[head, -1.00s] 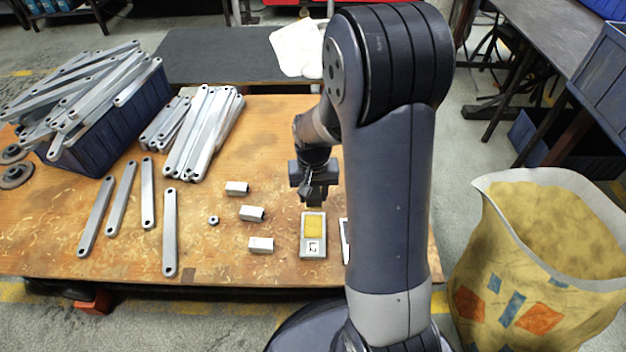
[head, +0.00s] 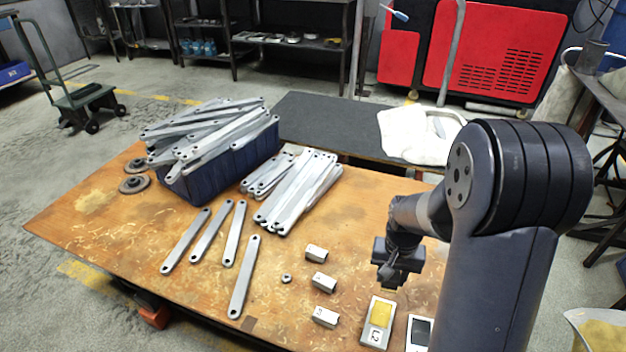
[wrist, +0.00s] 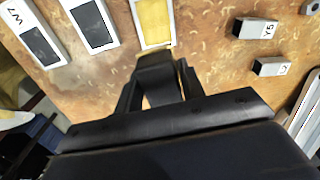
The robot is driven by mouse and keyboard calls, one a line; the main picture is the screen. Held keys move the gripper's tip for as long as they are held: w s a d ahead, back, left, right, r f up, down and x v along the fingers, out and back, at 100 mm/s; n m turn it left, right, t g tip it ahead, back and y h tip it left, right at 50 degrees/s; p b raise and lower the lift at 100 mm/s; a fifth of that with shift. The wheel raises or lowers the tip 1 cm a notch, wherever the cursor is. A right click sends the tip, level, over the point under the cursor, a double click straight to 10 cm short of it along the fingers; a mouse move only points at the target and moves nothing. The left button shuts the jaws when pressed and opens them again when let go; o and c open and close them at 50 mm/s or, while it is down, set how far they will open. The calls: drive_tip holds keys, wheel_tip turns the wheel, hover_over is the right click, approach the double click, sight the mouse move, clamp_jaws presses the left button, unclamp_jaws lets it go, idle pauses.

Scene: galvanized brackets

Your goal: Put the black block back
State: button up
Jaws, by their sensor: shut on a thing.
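My gripper (head: 388,277) is low over the right part of the wooden table, just behind a pale tray with a yellow inset (head: 379,313). In the wrist view my gripper (wrist: 160,82) is shut on a dark piece (wrist: 154,64), which looks like the black block; the fingers hide much of it. The yellow-inset tray (wrist: 154,22) is just beyond the fingertips there. Left of it in that view are a tray with a dark inset (wrist: 92,24) and another dark-inset tray (wrist: 36,42) with lettering. I cannot tell whether the held piece touches the table.
Several small metal blocks (head: 324,282) and a nut (head: 286,278) lie left of the trays. Flat bars (head: 243,276) lie further left. A blue bin (head: 205,175) heaped with bars stands at the back. The table's front left (head: 110,235) is mostly clear.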

drive_tip(key=r+p, duration=0.1)
drive_tip(key=p, duration=0.2)
drive_tip(key=r+p, duration=0.1)
drive_tip(key=p, duration=0.2)
drive_tip(key=shift+w+a+r+n, duration=0.1)
drive_tip(key=shift+w+r+n, duration=0.2)
drive_tip(key=r+p, duration=0.1)
drive_tip(key=p, duration=0.5)
drive_tip(key=shift+w+a+r+n, duration=0.1)
drive_tip(key=shift+r+n, duration=0.15)
drive_tip(key=shift+n, duration=0.05)
drive_tip(key=r+p, duration=0.1)
drive_tip(key=p, duration=0.6)
drive_tip(key=shift+s+a+r+n+p, duration=0.1)
drive_tip(key=shift+s+r+n+p, duration=0.15)
drive_tip(key=shift+r+n+p, duration=0.15)
drive_tip(key=p, duration=0.3)
drive_tip(key=shift+s+a+r, duration=0.1)
drive_tip(key=shift+s+r, duration=0.15)
drive_tip(key=shift+s+r+p, duration=0.1)
drive_tip(key=shift+s+p, duration=0.05)
drive_tip(key=shift+p, duration=0.75)
